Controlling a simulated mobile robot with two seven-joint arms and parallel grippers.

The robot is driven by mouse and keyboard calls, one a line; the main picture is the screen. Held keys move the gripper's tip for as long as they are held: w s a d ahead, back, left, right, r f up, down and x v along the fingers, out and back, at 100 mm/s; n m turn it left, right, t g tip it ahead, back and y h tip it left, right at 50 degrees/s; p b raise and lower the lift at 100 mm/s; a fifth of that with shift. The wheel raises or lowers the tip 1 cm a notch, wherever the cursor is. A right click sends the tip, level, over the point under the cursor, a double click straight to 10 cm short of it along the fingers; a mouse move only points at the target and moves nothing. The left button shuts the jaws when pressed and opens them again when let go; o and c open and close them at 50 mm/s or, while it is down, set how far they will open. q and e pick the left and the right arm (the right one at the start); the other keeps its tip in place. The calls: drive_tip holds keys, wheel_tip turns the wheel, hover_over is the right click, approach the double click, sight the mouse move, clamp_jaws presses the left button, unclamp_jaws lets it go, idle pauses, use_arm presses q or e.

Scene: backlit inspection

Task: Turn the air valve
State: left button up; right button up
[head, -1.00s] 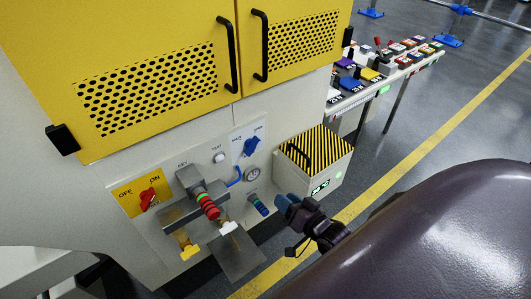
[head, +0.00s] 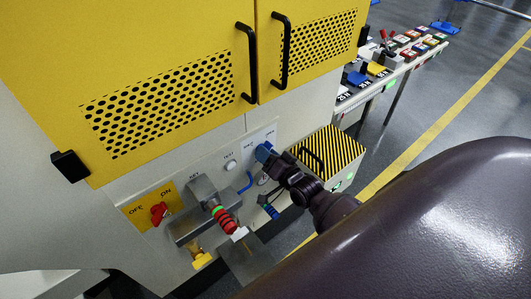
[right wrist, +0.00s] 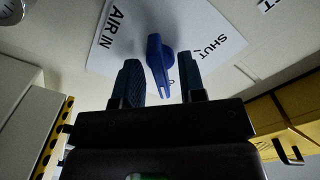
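The air valve is a blue lever handle (right wrist: 160,62) on a white label reading AIR IN and SHUT, in the right wrist view. My right gripper (head: 265,154) is at the valve on the panel in the head view and largely hides it there. In the right wrist view its two dark blue fingers stand one on each side of the handle. Narrow gaps show between the fingers and the handle, so the gripper looks open around it and not clamped. My left gripper is not in view.
The panel also carries a red OFF/ON switch (head: 158,213), a TEST button (head: 231,165) and a key fixture with a red-ringed grip (head: 226,222). A striped yellow-black box (head: 335,149) stands right of my gripper. Yellow cabinet doors (head: 150,60) with black handles are above.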

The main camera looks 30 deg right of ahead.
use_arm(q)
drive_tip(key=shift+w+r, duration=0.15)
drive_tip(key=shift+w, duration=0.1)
use_arm(e)
drive_tip(key=shift+w, duration=0.4)
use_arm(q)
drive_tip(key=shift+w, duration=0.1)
use_arm(e)
clamp_jaws()
